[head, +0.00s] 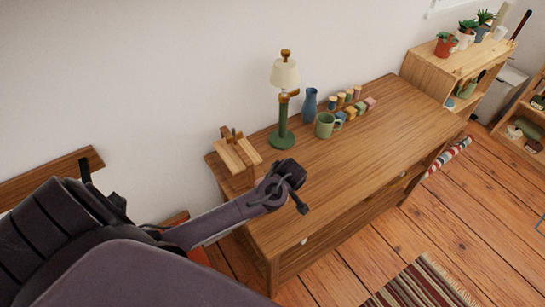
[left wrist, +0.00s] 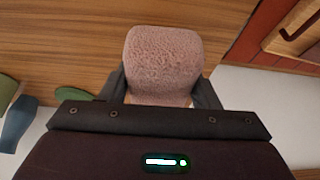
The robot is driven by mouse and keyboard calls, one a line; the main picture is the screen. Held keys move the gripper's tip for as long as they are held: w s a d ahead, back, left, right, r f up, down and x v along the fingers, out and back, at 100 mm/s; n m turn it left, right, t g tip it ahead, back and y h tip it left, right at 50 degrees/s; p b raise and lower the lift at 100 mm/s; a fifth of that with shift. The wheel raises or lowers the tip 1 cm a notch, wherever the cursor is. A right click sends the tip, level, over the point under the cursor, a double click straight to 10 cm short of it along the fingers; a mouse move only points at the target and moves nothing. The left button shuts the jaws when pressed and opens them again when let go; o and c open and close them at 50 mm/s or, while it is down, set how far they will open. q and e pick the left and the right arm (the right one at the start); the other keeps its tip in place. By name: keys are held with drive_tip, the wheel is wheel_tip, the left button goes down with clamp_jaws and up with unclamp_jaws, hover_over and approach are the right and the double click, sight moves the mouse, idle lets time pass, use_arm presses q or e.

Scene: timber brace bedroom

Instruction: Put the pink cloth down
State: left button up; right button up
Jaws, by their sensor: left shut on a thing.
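The pink fuzzy cloth (left wrist: 162,60) is bunched between the two dark fingers of my left gripper (left wrist: 160,95) in the left wrist view. The brown wooden desk top (left wrist: 70,45) is behind it there. In the head view my left gripper (head: 288,182) is over the near left part of the wooden desk (head: 345,175). The cloth cannot be made out in the head view. I cannot tell whether the cloth touches the desk. My right gripper is in neither view.
A green-based lamp (head: 284,115), a blue vase (head: 309,104), a green mug (head: 325,127) and several small coloured blocks (head: 347,107) stand along the desk's back. A wooden stand (head: 238,157) is at the left end. The desk's middle and right front are clear.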

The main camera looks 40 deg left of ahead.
use_arm(q)
wheel_tip(320, 180, down, 4)
drive_tip(key=shift+f+p, duration=0.2)
drive_tip(key=shift+p, duration=0.45)
drive_tip(key=shift+f, duration=0.2)
